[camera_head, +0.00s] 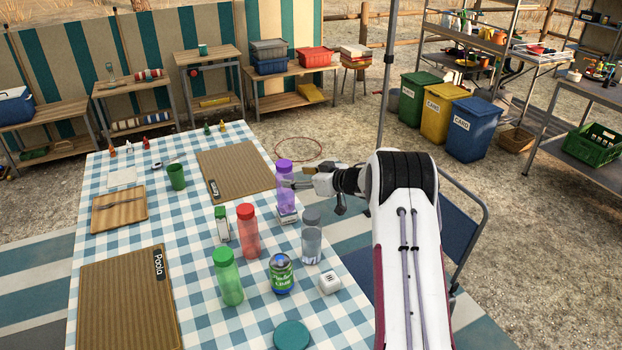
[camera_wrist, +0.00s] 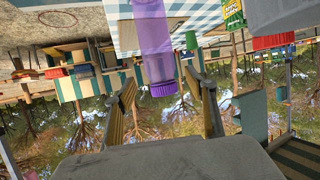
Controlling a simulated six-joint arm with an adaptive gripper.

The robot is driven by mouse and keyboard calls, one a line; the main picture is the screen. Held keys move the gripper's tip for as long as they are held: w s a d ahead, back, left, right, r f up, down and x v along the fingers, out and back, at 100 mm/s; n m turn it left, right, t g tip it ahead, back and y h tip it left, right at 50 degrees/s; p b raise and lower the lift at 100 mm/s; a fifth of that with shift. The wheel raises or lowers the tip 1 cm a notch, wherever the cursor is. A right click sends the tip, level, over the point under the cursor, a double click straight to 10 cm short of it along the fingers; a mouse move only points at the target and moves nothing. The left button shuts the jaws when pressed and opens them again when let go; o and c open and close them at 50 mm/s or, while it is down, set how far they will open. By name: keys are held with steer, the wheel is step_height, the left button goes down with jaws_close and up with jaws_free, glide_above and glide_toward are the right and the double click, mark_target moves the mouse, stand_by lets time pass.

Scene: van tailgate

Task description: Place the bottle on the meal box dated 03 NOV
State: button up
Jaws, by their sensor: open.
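A purple see-through bottle (camera_head: 285,185) stands upright near the right edge of the checked table. A small white box with a dark printed label (camera_head: 288,217) is at its base; the bottle seems to stand on it, but the contact is not clear. The label is too small to read, so I cannot tell its date. My gripper (camera_head: 293,183) reaches in from the right at the bottle's height. In the wrist view, which looks upside down, the bottle (camera_wrist: 157,45) appears between the two spread fingers of my gripper (camera_wrist: 163,80), with gaps at both sides.
Red (camera_head: 249,232), green (camera_head: 229,278) and grey (camera_head: 311,238) bottles stand nearby. A green-and-white carton (camera_head: 222,224), a can (camera_head: 281,275), a white cube (camera_head: 329,283) and a teal lid (camera_head: 291,335) are also close. A brown mat (camera_head: 235,170) lies left of the purple bottle.

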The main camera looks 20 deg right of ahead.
steer(key=shift+v, duration=2.7)
steer(key=shift+r, duration=0.1)
step_height(320, 180, up, 15)
steer(key=s+m+h, duration=0.2)
steer(key=h, duration=0.3)
steer(key=s+a+r+m+h, duration=0.2)
steer(key=s+a+r+h, duration=0.15)
steer(key=s+r, duration=0.55)
steer(key=s+a+f+g+y, duration=0.1)
steer(key=s+a, duration=0.5)
steer(key=s, duration=0.7)
steer(key=s+a+f+g+y, duration=0.1)
steer(key=s+a+f+g, duration=0.2)
steer(key=s, duration=1)
steer(key=s+a+f+g+y, duration=0.1)
steer(key=s+a+f+g, duration=0.2)
steer(key=s+a, duration=0.5)
steer(key=s+f, duration=0.1)
steer(key=s, duration=0.5)
steer(key=shift+a, duration=0.4)
